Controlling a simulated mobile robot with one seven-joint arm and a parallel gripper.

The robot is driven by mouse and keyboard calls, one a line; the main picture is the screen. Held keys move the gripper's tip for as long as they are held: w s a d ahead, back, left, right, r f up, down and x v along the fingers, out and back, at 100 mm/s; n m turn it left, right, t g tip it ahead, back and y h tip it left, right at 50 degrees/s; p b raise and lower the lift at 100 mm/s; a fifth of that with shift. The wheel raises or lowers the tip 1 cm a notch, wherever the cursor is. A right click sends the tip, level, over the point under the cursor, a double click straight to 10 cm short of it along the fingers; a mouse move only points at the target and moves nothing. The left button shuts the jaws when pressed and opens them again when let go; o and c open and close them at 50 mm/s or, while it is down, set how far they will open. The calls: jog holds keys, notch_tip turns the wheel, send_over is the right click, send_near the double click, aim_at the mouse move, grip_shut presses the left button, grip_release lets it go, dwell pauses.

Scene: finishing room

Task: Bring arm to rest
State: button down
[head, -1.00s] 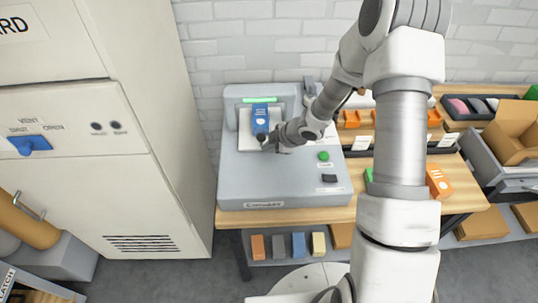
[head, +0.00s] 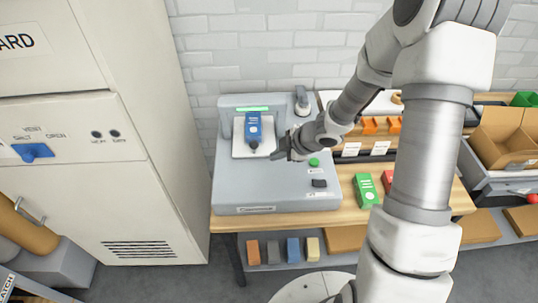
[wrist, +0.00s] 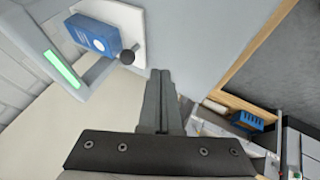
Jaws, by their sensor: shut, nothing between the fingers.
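My arm reaches down from the upper right in the head view. My gripper (head: 279,153) is over the grey machine (head: 235,188), just right of the blue block (head: 253,123), and apart from it. In the wrist view the two fingers (wrist: 160,78) lie together with nothing between them.
The machine, with a lit green strip (head: 252,108), stands on a wooden bench (head: 300,217). A green box (head: 366,190) is to its right, partly near my arm. A tall cream cabinet (head: 150,190) stands at left. Brown cartons (head: 505,137) are at far right.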

jog(key=shift+s+d+r, duration=0.2)
jog(key=shift+r, duration=0.15)
dwell(0.3)
jog(key=s+d+r+m+t+h, duration=0.15)
jog(key=d+r+m+h, duration=0.35)
jog(key=r, duration=0.5)
jog(key=s+d+r+m+t+h, duration=0.1)
jog(key=s+d+r+m+h, duration=0.2)
jog(key=d+r, duration=0.45)
jog(key=s+a+r+m+y, duration=0.1)
jog(key=s+a+r+m, duration=0.1)
jog(key=s, duration=0.4)
jog(key=s+a+r+m+g, duration=0.1)
jog(key=s+a+r+m, duration=0.1)
jog(key=s+r+m, duration=0.2)
jog(key=s+a+r+m+g+y, duration=0.1)
jog(key=s+a+r+m, duration=0.1)
jog(key=s, duration=0.7)
jog(key=r+m, duration=0.1)
jog(key=m, duration=0.1)
jog(key=shift+a+m+y, duration=0.15)
jog(key=shift+m+y, duration=0.15)
